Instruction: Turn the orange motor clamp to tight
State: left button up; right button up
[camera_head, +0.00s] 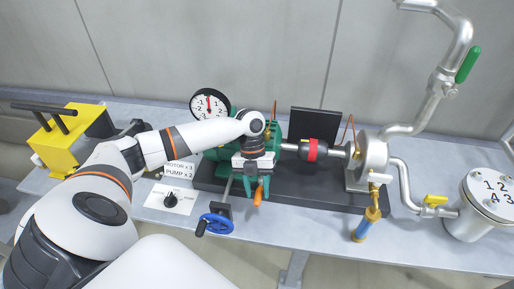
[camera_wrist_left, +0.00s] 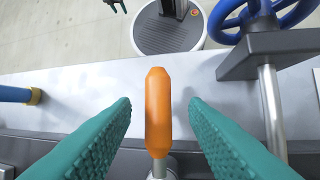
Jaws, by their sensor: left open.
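The orange motor clamp handle (camera_head: 258,194) sticks out toward me at the front of the black base plate, below the green motor (camera_head: 274,131). In the left wrist view the handle (camera_wrist_left: 158,112) stands upright in the picture, on a short metal stem. My left gripper (camera_head: 256,191) is open, its teal fingers on both sides of the handle. In the wrist view the fingers (camera_wrist_left: 160,120) show a gap on each side and do not touch it. A small dark shape at the wrist view's top edge looks like my right gripper (camera_wrist_left: 115,5), mostly cut off.
A blue handwheel (camera_head: 216,224) is close left of the clamp; it also shows in the wrist view (camera_wrist_left: 292,14). A blue and brass cylinder (camera_head: 364,228) is to the right. A black knob (camera_head: 172,200) sits on a white plate at left. The table front (camera_head: 300,228) is bare.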

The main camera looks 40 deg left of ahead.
pick_arm(q)
jog(key=b+v, duration=0.2)
jog(key=v, duration=1)
jog(key=shift+f, duration=0.1)
